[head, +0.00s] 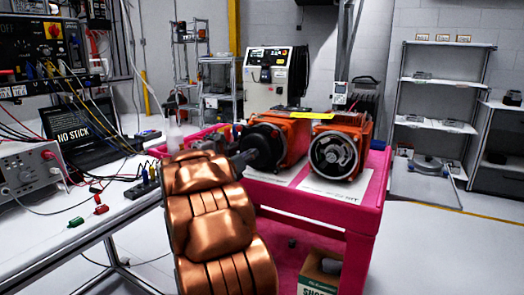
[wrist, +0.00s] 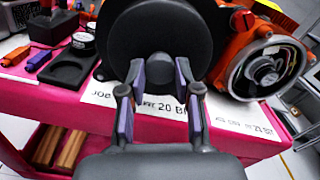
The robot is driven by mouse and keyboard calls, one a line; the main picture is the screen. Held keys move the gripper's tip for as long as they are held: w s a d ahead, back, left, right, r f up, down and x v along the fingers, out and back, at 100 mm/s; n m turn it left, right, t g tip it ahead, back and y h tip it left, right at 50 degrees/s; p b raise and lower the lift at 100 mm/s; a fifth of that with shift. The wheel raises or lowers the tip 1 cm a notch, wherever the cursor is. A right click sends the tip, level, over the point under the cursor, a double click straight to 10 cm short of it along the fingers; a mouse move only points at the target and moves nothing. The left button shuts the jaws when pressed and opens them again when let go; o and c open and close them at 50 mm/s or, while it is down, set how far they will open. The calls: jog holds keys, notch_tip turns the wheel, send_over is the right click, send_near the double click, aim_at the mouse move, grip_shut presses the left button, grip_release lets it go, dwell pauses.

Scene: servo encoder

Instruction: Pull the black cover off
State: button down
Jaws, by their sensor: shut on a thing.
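The black cover (head: 262,147) sits on the front of the left orange motor (head: 292,142) on the pink cart. In the wrist view the cover (wrist: 158,30) is a wide black disc with a small round knob at its middle. My gripper (wrist: 160,72) is shut on that knob, one finger on each side. In the head view my gripper (head: 242,160) is at the cover, partly hidden by my copper-coloured arm. I cannot tell whether there is a gap between cover and motor.
A second orange motor (head: 337,150) with an open round front stands close on the right. Printed paper sheets (head: 338,184) lie on the pink cart (head: 352,213). A white workbench (head: 50,222) with cables and instruments is on the left. Small black parts (wrist: 75,66) lie left of the cover.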

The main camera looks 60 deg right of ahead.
jog(key=a+b, duration=0.2)
jog(key=a, duration=0.3)
jog(key=shift+s+b, duration=0.1)
jog(key=shift+b, duration=0.25)
dwell(0.3)
